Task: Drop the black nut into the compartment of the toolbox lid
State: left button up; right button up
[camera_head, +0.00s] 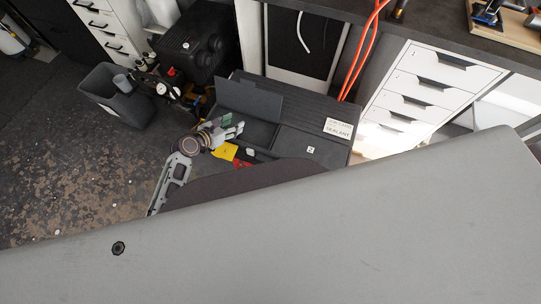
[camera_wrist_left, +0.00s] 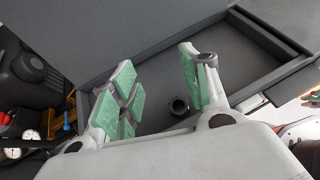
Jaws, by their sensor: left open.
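The black nut (camera_wrist_left: 179,106) shows in the wrist view as a small dark ring over the dark floor of the lid compartment. It sits between and below the finger lines, and neither finger touches it. I cannot tell whether it rests on the floor; I cannot make it out in the head view. My left gripper (camera_head: 229,131) is open, with green finger pads in the wrist view (camera_wrist_left: 160,82), at the left part of the compartment. The toolbox lid (camera_head: 310,110) is dark grey, with a raised flap (camera_head: 250,99) behind the compartment. My right gripper is out of view.
A grey bin (camera_head: 115,98) and dark equipment stand left of the toolbox. Yellow (camera_head: 224,152) and red items lie at its front. White drawers (camera_head: 425,88) stand to the right, and orange cables (camera_head: 362,50) hang behind. My own grey body hides the foreground.

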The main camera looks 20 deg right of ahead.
pick_arm(q)
jog(key=shift+v, duration=1)
jog(key=v, duration=1)
jog(key=shift+a, duration=0.1)
dwell(0.4)
